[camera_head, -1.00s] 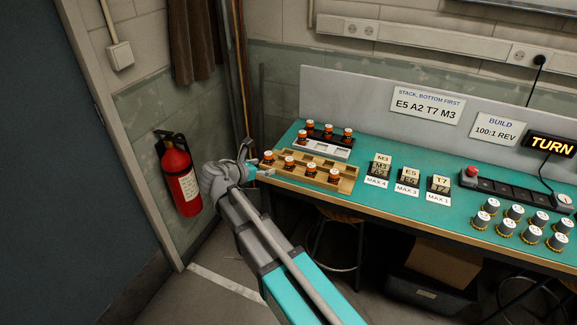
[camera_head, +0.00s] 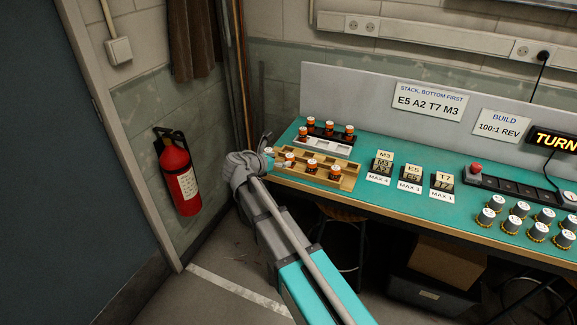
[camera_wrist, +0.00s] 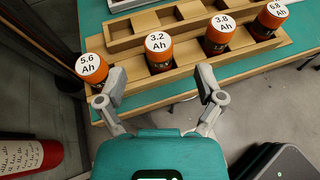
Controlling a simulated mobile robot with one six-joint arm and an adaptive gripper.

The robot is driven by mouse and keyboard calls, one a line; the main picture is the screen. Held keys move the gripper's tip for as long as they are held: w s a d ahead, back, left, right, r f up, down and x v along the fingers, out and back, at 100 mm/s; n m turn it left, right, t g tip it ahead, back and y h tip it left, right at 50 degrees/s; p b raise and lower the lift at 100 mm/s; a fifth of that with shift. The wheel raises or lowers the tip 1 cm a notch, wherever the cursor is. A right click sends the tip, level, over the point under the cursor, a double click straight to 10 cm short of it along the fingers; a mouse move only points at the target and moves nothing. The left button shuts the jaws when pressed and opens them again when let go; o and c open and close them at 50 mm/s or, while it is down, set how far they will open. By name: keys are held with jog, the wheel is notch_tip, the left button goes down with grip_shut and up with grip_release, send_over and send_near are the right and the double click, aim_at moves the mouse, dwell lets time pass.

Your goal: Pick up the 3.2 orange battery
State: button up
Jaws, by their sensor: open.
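The orange battery with a white top marked 3.2 Ah (camera_wrist: 159,54) sits in the front row of the wooden tray (camera_wrist: 252,64) in the wrist view. My gripper (camera_wrist: 162,80) is open and empty. Its two fingers are on either side of the 3.2 battery's line, short of it and apart from it. In the head view my gripper (camera_head: 268,150) is at the left end of the bench, beside the tray (camera_head: 348,183). The 3.2 battery (camera_head: 289,160) shows there just right of the gripper.
A 5.6 battery (camera_wrist: 93,68) stands close by the left finger. A 3.8 battery (camera_wrist: 222,35) and a 6.8 battery (camera_wrist: 269,20) stand to the right. A white tray (camera_head: 330,145) and several batteries lie behind. A fire extinguisher (camera_head: 178,175) hangs left.

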aim_at(287, 157)
jog(key=shift+w+d+f, duration=0.15)
jog(key=shift+w+d, duration=0.1)
jog(key=shift+w, duration=0.1)
jog(key=shift+b+x, duration=1.1)
jog(key=shift+x, duration=1.45)
jog(key=shift+a, duration=0.1)
grip_shut()
